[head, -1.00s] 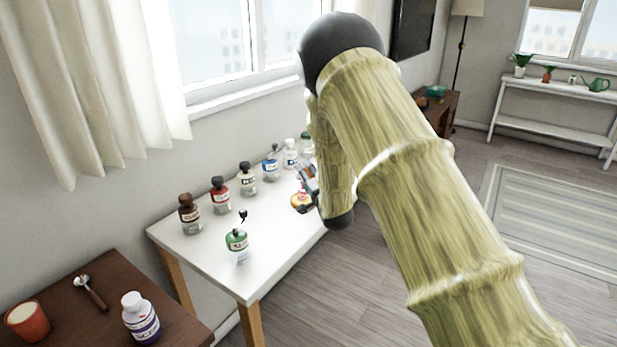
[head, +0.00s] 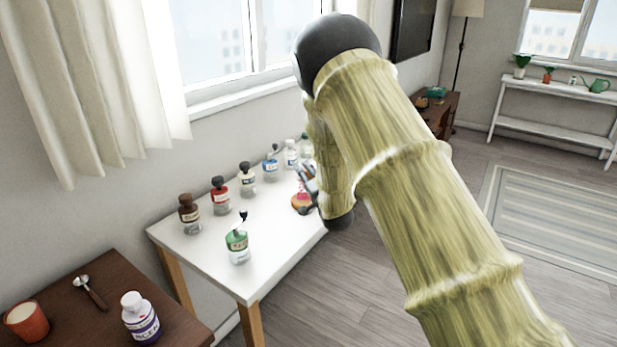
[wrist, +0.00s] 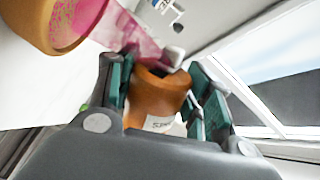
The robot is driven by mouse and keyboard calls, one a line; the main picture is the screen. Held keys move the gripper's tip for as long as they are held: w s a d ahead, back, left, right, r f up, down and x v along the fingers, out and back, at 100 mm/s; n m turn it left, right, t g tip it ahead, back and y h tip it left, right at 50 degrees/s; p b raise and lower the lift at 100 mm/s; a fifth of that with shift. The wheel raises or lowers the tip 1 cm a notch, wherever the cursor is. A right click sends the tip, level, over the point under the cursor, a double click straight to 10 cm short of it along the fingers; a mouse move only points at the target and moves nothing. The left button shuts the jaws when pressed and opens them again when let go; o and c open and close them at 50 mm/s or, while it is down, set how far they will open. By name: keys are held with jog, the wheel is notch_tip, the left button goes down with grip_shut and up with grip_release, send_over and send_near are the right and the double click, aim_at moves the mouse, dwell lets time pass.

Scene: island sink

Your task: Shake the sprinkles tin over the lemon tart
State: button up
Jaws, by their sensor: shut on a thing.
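The sprinkles tin (wrist: 158,98) is orange-brown with a pale label and sits between the fingers of my gripper (wrist: 163,76) in the wrist view. My gripper is shut on it. A pink translucent stream (wrist: 135,38) runs from the tin's mouth towards the lemon tart (wrist: 45,22). The tart has an orange-brown rim, and pink specks cover the part of its top in view. In the head view the tart (head: 300,202) lies on the white table. There my gripper (head: 309,186) is close above it, mostly hidden by my arm, and the tin cannot be made out clearly.
Several labelled bottles (head: 220,195) line the back of the white table (head: 200,248), and a green-labelled bottle (head: 237,246) stands in front. A brown table (head: 75,310) at lower left holds an orange cup (head: 27,322), a spoon (head: 90,293) and a white bottle (head: 140,318).

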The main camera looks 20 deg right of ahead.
jog(key=shift+d+r+m+p, duration=0.1)
jog(key=shift+r+m+p, duration=0.15)
jog(key=shift+m+p, duration=0.4)
jog(key=m, duration=0.3)
jog(key=shift+r+m, duration=0.35)
jog(key=m, duration=0.2)
jog(key=r+m, duration=0.1)
jog(key=m, duration=0.2)
jog(key=m+b, duration=0.1)
jog(key=m, duration=0.1)
jog(key=m+b, duration=0.2)
jog(key=shift+r+m, duration=0.3)
jog(key=shift+r, duration=0.05)
jog(key=m+b, duration=0.3)
jog(key=shift+r, duration=0.25)
jog(key=m+b, duration=0.1)
jog(key=b, duration=0.1)
jog(key=m+b, duration=0.2)
jog(key=shift+r+m, duration=0.3)
jog(key=shift+r, duration=0.05)
jog(key=shift+r+m+b, duration=0.4)
jog(key=shift+r+m, duration=0.05)
jog(key=shift+m, duration=0.15)
